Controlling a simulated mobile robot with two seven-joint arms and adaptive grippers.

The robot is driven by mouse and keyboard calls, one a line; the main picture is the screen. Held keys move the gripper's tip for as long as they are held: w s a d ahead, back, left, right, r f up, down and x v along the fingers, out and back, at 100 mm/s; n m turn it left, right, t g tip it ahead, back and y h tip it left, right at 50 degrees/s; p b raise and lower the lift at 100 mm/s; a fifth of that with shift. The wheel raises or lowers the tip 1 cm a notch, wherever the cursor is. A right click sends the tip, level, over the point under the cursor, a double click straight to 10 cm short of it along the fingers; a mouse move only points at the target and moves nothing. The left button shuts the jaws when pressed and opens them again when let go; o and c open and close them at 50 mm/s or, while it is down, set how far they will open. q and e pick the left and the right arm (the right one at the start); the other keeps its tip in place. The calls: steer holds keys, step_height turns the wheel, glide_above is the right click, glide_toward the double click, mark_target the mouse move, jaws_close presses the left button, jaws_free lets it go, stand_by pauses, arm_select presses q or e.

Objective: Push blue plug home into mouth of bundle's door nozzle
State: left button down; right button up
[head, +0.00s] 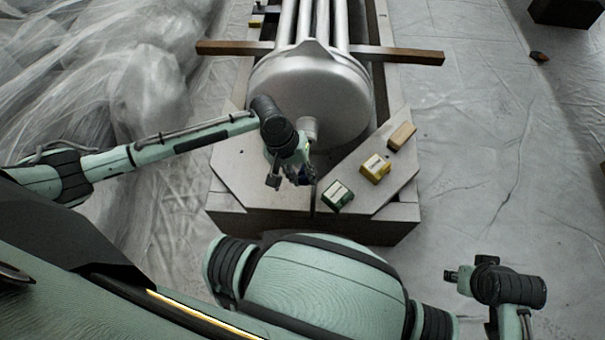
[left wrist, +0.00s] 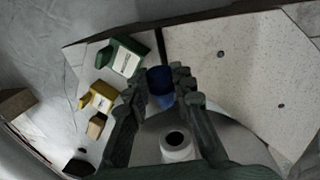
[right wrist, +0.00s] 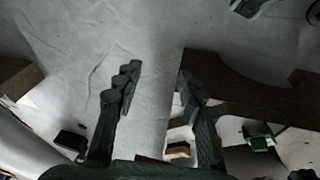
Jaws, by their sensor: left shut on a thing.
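The blue plug (left wrist: 160,88) is held between the fingertips of my left gripper (left wrist: 159,80). In the head view the left gripper (head: 301,178) is in front of the bundle's round metal door (head: 348,95), and only a bit of blue shows there. The door nozzle (head: 309,127) is a short pale stub on the door face. In the left wrist view the nozzle (left wrist: 177,148) shows a dark open mouth, apart from the plug. My right gripper (right wrist: 157,75) is open and empty; in the head view it (head: 452,276) is at the lower right, away from the bundle.
A green box (head: 337,195), a yellow box (head: 375,168) and a tan block (head: 402,136) lie on the right side of the pale platform (head: 240,180). A wooden beam (head: 420,55) crosses under the bundle. Sheeting (head: 110,90) heaps at left. Floor at right is mostly clear.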

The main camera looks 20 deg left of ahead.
mark_target(303, 167)
arm_select(q)
steer(key=shift+r+p, duration=0.1)
steer(key=shift+p, duration=0.45)
steer(key=shift+w+a, duration=0.1)
steer(key=shift+w, duration=0.25)
steer(key=shift+w+a, duration=0.2)
steer(key=shift+w, duration=0.4)
steer(key=shift+w+a, duration=0.15)
steer(key=shift+w, duration=0.45)
steer(key=shift+w+a+b, duration=0.2)
steer(key=shift+w, duration=0.45)
steer(key=shift+w+a+b, duration=0.15)
steer(key=shift+w+b, duration=0.05)
steer(key=shift+w, duration=0.4)
arm_select(e)
steer(key=shift+a+f, duration=0.1)
steer(key=shift+f, duration=0.4)
steer(key=shift+w+r, duration=0.1)
steer(key=shift+r, duration=0.05)
arm_select(q)
steer(key=shift+p, duration=0.55)
arm_select(e)
steer(key=shift+r, duration=0.4)
steer(key=shift+r, duration=0.15)
arm_select(q)
steer(key=shift+p, duration=0.5)
arm_select(e)
steer(key=shift+r, duration=0.35)
